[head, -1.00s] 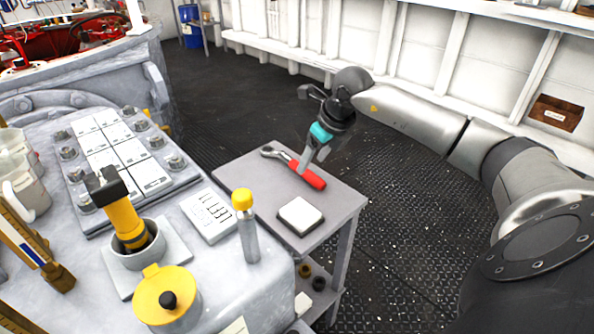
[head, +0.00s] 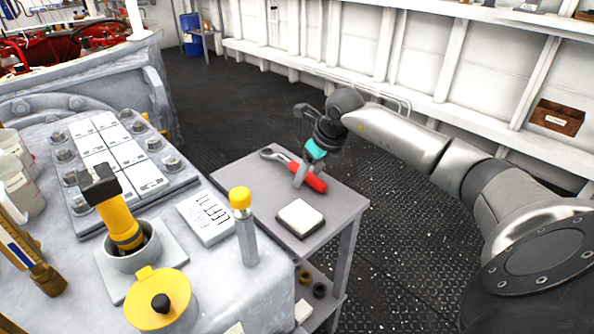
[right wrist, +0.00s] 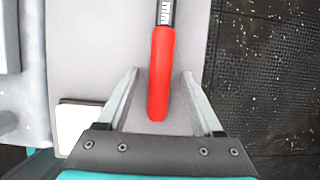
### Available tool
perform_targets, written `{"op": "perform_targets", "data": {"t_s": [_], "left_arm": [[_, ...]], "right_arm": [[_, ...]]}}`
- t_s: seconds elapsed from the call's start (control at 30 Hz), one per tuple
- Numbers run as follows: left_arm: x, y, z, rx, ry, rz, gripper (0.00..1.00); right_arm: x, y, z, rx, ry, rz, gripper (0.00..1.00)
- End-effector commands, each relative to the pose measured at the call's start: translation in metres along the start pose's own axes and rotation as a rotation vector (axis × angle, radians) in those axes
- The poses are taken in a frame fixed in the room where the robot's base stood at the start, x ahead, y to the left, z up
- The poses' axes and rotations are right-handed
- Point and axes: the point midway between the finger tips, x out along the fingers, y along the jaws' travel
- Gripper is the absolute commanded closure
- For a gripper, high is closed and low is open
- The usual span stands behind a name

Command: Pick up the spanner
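The spanner (head: 315,181) has a red handle and a metal head. It lies flat on the small grey table (head: 248,205), its head toward the back left. My right gripper (head: 300,178) is low at the handle. In the right wrist view, the open fingers of my right gripper (right wrist: 160,76) stand on either side of the red handle (right wrist: 159,72) of the spanner, with a gap on both sides. The far end of the spanner runs out of that view. My left gripper is not in view.
A white block (head: 300,216) lies on the table near the spanner. A yellow-capped cylinder (head: 245,230) stands on the grey machine's edge to the left. A yellow-handled hammer (head: 118,212) stands in a cup there. Dark deck (head: 400,235) lies open to the right.

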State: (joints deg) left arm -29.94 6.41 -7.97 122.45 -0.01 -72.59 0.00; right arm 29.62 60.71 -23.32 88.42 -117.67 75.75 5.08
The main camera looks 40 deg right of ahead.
Motion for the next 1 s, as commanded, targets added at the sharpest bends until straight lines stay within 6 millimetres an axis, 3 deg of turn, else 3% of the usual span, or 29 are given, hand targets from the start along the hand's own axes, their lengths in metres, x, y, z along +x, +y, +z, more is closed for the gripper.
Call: {"op": "perform_targets", "data": {"t_s": [0.07, 0.57, 1.0], "left_arm": [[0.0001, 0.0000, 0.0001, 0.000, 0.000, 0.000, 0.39], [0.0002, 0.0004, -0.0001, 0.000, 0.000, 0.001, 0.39], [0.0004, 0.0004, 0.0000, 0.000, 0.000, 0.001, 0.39]], "right_arm": [[-0.0002, 0.0000, 0.0000, 0.000, 0.000, 0.000, 0.42], [-0.0003, -0.0001, -0.0001, 0.000, 0.000, 0.000, 0.98], [-0.0009, -0.0003, 0.0007, 0.000, -0.002, -0.001, 1.00]]}}
